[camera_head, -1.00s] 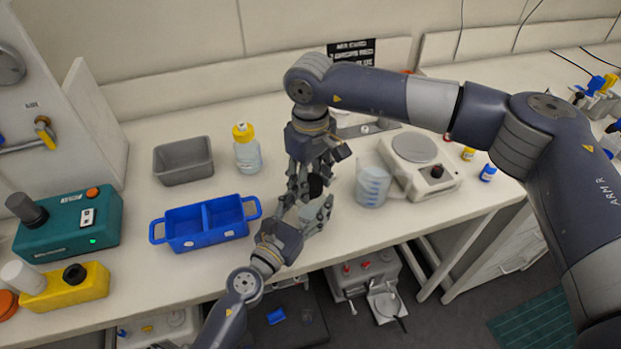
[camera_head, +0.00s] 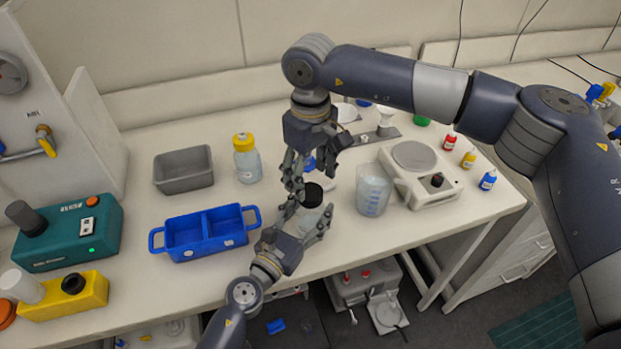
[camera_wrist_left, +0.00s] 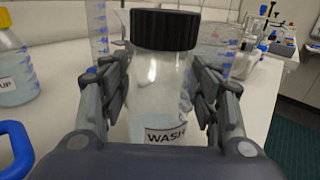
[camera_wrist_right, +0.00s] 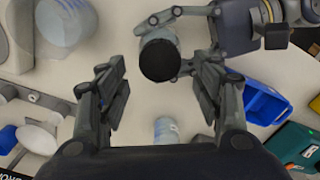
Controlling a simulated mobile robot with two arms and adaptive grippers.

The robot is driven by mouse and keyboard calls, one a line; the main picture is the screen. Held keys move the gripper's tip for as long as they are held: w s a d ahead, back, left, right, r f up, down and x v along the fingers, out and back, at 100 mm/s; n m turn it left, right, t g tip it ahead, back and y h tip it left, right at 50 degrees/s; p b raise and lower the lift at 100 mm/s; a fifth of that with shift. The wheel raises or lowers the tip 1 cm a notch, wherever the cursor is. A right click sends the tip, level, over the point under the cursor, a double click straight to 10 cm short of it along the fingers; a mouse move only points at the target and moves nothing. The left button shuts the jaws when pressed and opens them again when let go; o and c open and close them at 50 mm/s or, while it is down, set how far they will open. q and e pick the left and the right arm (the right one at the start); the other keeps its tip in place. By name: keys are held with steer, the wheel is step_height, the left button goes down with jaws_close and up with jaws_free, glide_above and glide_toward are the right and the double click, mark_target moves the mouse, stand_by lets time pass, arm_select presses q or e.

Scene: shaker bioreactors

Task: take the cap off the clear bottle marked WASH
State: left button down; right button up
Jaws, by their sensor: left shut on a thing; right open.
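The clear WASH bottle (camera_wrist_left: 158,95) stands upright between the fingers of my left gripper (camera_wrist_left: 160,92), which is shut on its body. Its label is readable in the left wrist view. The black cap (camera_wrist_left: 165,30) sits on the bottle's mouth; it also shows in the head view (camera_head: 312,194) and, from above, in the right wrist view (camera_wrist_right: 159,60). My right gripper (camera_head: 308,180) is open and points down above the cap. In the right wrist view its fingers are apart, with the cap framed between and beyond their tips, and nothing is held.
A graduated beaker (camera_head: 373,192) and a white hotplate (camera_head: 422,180) stand to the right. A blue two-part tray (camera_head: 206,250), a yellow-capped bottle (camera_head: 246,163) and a grey bin (camera_head: 184,184) are to the left. The bench's front edge is close to my left gripper.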

mark_target(311, 192)
arm_select(q)
steer(key=shift+f, duration=0.2)
arm_select(e)
steer(key=m, duration=0.5)
steer(key=shift+r+m, duration=0.2)
steer(key=shift+m, duration=0.1)
steer(key=m, duration=0.4)
steer(key=shift+r+m, duration=0.2)
steer(key=shift+m, duration=0.1)
steer(key=m, duration=0.4)
steer(key=shift+r+m, duration=0.15)
steer(key=shift+m, duration=0.15)
steer(key=m, duration=0.6)
steer(key=shift+r, duration=0.3)
steer(key=m, duration=0.5)
steer(key=shift+r, duration=0.2)
steer(key=m, duration=0.4)
steer(key=shift+r+m, duration=0.2)
steer(key=shift+m, duration=0.1)
steer(key=m, duration=0.4)
steer(key=shift+r+m, duration=0.2)
steer(key=shift+m, duration=0.1)
steer(key=m, duration=0.5)
steer(key=shift+r+m, duration=0.2)
steer(key=shift+m, duration=0.1)
steer(key=shift+f+m, duration=0.2)
steer(key=shift+m, duration=0.1)
step_height(311, 192, down, 8)
steer(key=shift+r, duration=0.2)
steer(key=shift+c, duration=0.4)
